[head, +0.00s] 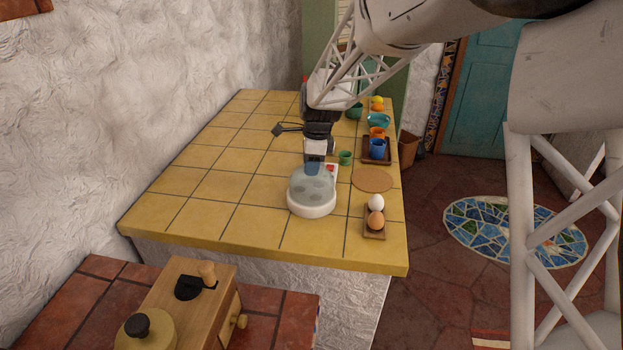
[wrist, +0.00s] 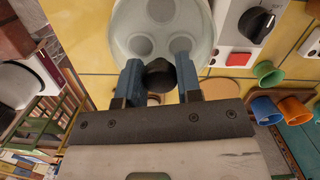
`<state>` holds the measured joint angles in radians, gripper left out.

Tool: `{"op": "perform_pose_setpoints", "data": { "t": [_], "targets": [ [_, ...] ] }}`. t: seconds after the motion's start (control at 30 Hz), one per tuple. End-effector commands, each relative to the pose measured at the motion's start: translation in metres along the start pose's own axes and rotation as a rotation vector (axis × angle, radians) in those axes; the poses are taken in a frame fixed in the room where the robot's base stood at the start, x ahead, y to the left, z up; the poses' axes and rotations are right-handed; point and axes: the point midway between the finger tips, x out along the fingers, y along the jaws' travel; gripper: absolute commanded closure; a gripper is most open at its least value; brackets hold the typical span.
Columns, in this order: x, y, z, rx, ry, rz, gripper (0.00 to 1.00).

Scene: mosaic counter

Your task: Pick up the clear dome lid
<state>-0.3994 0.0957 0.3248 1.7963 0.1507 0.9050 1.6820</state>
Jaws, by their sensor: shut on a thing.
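The clear dome lid (head: 311,182) is over a white round egg cooker base (head: 312,210) near the counter's front. Round hollows of the cooker show through the lid. My gripper (head: 314,168) comes in from behind, at the lid's far side. In the wrist view, its blue fingers (wrist: 160,70) are shut on the lid's black knob (wrist: 160,78), one on each side. The lid (wrist: 120,25) fills the top middle there. I see no clear gap between lid and base, but I cannot tell if the lid is slightly raised.
A wooden holder (head: 374,236) with a white and a brown egg stands at right, by a round cork mat (head: 372,179). A green cup (head: 345,157) and a blue cup (head: 377,149) stand farther back. The counter's left side (head: 215,170) is mostly clear.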

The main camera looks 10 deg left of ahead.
Motion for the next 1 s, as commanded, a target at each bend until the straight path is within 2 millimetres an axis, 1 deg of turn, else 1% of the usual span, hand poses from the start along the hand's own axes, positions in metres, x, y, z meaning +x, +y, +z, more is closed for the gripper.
{"op": "perform_pose_setpoints", "data": {
  "t": [0.2, 0.37, 0.47, 0.67, 0.87, 1.0],
  "targets": [
    [0.0, 0.0, 0.0, 0.0, 0.0, 0.0, 1.0],
    [-0.005, 0.0, 0.001, 0.0, 0.0, 0.0, 1.0],
    [-0.012, 0.0, 0.002, 0.0, 0.0, 0.0, 1.0],
    [-0.036, 0.0, 0.004, 0.0, 0.0, -0.001, 1.0],
    [-0.038, 0.024, -0.001, 0.0, 0.0, 0.0, 1.0],
    [-0.041, 0.044, -0.005, 0.0, 0.0, 0.0, 1.0]
  ]
}}
